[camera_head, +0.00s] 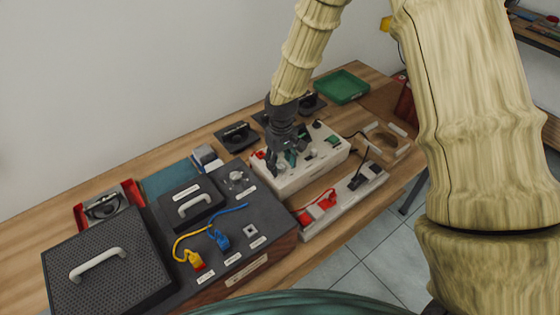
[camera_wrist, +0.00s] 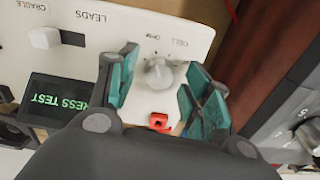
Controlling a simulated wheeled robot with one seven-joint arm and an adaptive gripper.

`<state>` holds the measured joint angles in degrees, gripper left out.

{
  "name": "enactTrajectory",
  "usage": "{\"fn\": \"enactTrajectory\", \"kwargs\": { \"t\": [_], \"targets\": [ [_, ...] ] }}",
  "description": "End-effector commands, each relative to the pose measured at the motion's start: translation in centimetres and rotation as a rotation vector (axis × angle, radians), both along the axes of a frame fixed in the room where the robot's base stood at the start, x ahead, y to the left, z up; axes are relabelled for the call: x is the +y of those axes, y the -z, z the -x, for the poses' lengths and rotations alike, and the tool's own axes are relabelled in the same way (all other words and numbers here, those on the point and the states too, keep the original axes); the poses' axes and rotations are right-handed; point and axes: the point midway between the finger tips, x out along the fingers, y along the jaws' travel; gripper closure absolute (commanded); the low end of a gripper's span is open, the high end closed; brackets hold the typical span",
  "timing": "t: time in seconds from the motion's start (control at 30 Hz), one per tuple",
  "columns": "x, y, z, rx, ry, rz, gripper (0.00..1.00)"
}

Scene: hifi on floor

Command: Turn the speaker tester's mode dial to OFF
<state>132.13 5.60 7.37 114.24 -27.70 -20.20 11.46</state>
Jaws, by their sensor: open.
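A white tester (camera_head: 325,155) stands on the bench; its panel (camera_wrist: 225,15) fills much of the wrist view. A round grey dial (camera_wrist: 158,73) on it has a small label reading CELL and another too small to read. My gripper (camera_wrist: 161,64) is open over the panel, its teal fingers on either side of the dial with gaps visible. In the head view my gripper (camera_head: 281,160) points down at the tester's left part and hides the dial. Whether the fingertips touch the panel, I cannot tell. A lit screen (camera_wrist: 50,100) shows PRESS TEST upside down.
A white slider (camera_wrist: 45,38) and a red part (camera_wrist: 158,121) are near the dial. A dark unit (camera_head: 150,235) with yellow (camera_head: 193,257) and blue plugs (camera_head: 222,240) stands left. A green tray (camera_head: 341,86) is behind.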

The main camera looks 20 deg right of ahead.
Motion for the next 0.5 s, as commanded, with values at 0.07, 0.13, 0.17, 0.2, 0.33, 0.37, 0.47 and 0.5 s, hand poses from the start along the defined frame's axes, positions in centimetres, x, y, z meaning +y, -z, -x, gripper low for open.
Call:
{"fn": "enactTrajectory", "kwargs": {
  "t": [0.07, 0.13, 0.17, 0.2, 0.33, 0.37, 0.47, 0.5],
  "targets": [
    [-0.02, 0.38, -0.22, 0.001, 0.000, 0.000, 0.50],
    [0.00, 0.69, -0.40, 0.003, 0.000, 0.000, 0.50],
    [0.01, 0.79, -0.43, 0.004, 0.000, 0.000, 0.50],
    [0.04, 0.89, -0.48, 0.004, -0.001, 0.000, 0.50],
    [0.09, 0.97, -0.57, 0.005, -0.001, -0.001, 0.50],
    [0.08, 0.96, -0.56, 0.005, -0.001, -0.001, 0.50],
    [0.05, 0.92, -0.55, 0.005, -0.001, 0.000, 0.59],
    [0.04, 0.91, -0.54, 0.005, -0.001, 0.000, 0.67]
  ]
}}
